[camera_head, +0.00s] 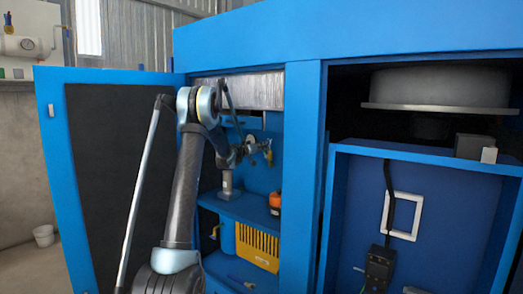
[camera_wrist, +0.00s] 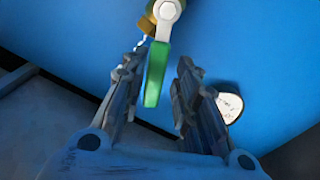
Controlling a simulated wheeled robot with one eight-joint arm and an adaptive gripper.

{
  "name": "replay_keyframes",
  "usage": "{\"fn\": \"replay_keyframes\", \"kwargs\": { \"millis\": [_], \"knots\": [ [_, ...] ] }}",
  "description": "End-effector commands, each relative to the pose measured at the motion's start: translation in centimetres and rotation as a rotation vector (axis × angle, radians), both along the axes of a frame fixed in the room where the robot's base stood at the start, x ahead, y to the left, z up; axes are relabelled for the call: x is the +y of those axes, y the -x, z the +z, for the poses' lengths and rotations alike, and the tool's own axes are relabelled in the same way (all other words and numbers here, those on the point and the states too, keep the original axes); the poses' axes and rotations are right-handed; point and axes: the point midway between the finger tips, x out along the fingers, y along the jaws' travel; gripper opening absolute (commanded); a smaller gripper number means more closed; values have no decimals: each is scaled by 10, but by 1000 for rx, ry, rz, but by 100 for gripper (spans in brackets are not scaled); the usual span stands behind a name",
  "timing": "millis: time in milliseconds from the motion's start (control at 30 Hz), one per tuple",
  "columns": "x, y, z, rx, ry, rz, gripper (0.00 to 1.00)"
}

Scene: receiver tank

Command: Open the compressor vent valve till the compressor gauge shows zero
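In the wrist view, a valve with a green lever (camera_wrist: 156,75) and a pale round hub hangs from the top of the picture against a blue panel, with brass at its upper left. The lever points down between the fingertips of my gripper (camera_wrist: 161,72). The fingers stand apart on either side, with a visible gap at the right. A white round gauge (camera_wrist: 230,105) is partly hidden behind the right finger; its reading is not legible. In the head view, my gripper (camera_head: 258,147) is inside the blue cabinet near small brass fittings (camera_head: 268,156).
The blue cabinet door (camera_head: 58,150) stands open at the left. Below my gripper are a blue shelf (camera_head: 245,207), an orange-and-black item (camera_head: 275,201) and a yellow slotted box (camera_head: 257,246). A blue post (camera_head: 301,170) bounds the opening at the right.

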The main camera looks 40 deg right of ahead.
Motion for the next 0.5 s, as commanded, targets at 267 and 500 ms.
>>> {"fn": "replay_keyframes", "kwargs": {
  "millis": [267, 500],
  "knots": [
    [-3, 5, 1, 2, 1, -7, 34],
    [12, 9, 1, 3, 2, -8, 34]
  ]
}}
